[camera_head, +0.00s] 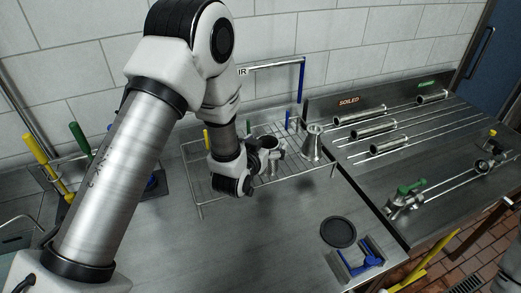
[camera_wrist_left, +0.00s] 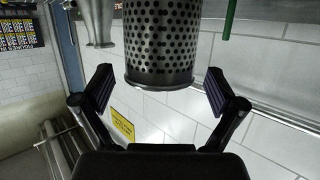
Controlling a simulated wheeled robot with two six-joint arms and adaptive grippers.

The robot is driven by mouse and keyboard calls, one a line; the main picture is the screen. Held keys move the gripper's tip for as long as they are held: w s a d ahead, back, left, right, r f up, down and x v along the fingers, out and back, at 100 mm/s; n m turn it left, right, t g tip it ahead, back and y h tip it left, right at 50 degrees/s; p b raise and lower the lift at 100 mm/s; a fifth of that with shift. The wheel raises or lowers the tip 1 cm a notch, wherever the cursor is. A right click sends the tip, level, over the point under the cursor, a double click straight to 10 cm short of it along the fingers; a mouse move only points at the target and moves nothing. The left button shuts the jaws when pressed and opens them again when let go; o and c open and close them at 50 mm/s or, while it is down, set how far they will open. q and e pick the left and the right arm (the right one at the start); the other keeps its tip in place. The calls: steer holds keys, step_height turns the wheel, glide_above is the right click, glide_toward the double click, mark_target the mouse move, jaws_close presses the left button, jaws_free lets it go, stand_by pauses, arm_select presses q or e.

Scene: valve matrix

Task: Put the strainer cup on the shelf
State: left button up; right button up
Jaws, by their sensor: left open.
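The strainer cup is a perforated metal cylinder (camera_wrist_left: 160,45) with a flanged rim, at the top middle of the left wrist view. In the head view, a metal cup with a dark opening (camera_head: 270,147) stands at the wire-rack shelf (camera_head: 190,156), beside my left gripper (camera_head: 246,172). The left wrist view shows my left gripper (camera_wrist_left: 160,82) open, its two fingers apart on either side of the cup's rim, with gaps showing. The cup's base is hidden. My left arm covers part of the shelf. My right gripper does not show.
A metal cone-shaped part (camera_head: 312,144) stands on the shelf just right of the cup. Metal tubes (camera_head: 358,117) lie on the right drainboard. The counter's middle is clear.

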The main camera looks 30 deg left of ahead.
arm_select(q)
steer(key=p+v, duration=0.4)
steer(key=v, duration=0.7)
steer(key=shift+s, duration=0.2)
steer(key=shift+w, duration=0.1)
